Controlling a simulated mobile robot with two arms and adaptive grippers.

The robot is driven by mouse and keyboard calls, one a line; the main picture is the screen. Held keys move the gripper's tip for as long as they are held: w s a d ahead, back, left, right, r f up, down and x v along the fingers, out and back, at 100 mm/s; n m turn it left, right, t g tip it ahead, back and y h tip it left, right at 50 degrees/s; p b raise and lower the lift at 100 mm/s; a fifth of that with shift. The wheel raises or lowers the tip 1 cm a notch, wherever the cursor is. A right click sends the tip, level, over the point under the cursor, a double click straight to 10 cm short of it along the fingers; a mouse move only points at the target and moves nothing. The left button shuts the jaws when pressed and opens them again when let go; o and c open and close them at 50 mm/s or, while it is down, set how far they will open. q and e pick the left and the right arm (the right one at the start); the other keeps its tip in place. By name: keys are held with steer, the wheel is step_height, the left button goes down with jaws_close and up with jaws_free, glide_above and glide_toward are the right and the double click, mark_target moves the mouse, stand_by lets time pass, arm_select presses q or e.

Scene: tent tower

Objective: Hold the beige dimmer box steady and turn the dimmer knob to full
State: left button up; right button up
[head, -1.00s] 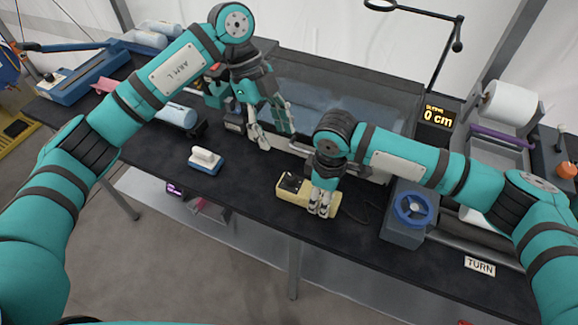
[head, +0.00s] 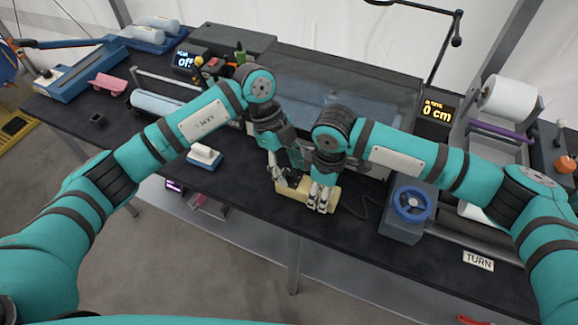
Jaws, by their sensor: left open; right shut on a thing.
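The beige dimmer box (head: 294,194) lies on the dark bench near its front edge. My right gripper (head: 319,204) is shut on the right end of the box from above. My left gripper (head: 282,181) is open at the left part of the box, where the dark dimmer knob showed earlier. Its fingers cover most of the knob, and I cannot tell whether they touch it.
A blue block with a white top (head: 204,155) sits left of the box. A blue handwheel (head: 411,203) stands on a grey unit to the right. A clear-lidded tank (head: 330,95) is behind my grippers. The bench's front edge is close to the box.

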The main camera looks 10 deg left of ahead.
arm_select(q)
jaws_close()
steer(key=m, duration=0.2)
steer(key=m+g+y, duration=0.1)
steer(key=m, duration=0.1)
steer(key=shift+w+m+y, duration=0.1)
steer(key=shift+m+y, duration=0.2)
steer(key=shift+m, duration=0.1)
jaws_free()
steer(key=shift+r, duration=0.1)
steer(key=v, duration=1.2)
steer(key=shift+w, duration=0.15)
